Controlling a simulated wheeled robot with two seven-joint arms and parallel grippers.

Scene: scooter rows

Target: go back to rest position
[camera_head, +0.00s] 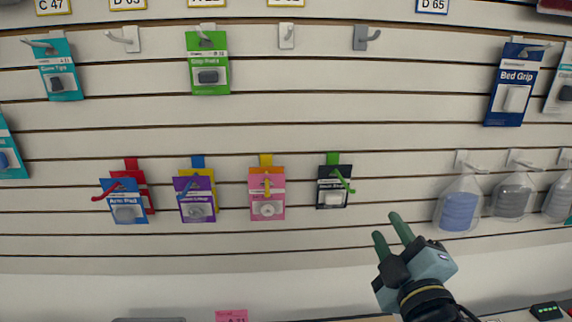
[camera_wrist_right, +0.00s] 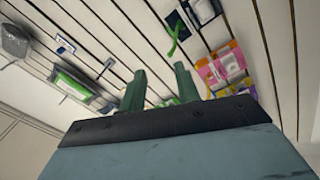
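My right gripper (camera_head: 393,228) is at the lower right of the head view, in front of the slatted wall (camera_head: 300,130). Its two green fingers are apart with nothing between them. The fingers also show in the right wrist view (camera_wrist_right: 160,88), apart and empty, pointing toward the wall. In the head view, a black package (camera_head: 333,190) hangs on a green hook up and left of the gripper, clear of the fingers. My left gripper is not in the head view.
An orange-pink package (camera_head: 266,190), a purple package (camera_head: 196,198) and a blue package (camera_head: 125,205) hang to the left. Clear bags (camera_head: 458,207) hang right of the gripper. A green package (camera_head: 208,65) and a dark blue package (camera_head: 514,88) hang higher. A pink card (camera_head: 231,315) shows below.

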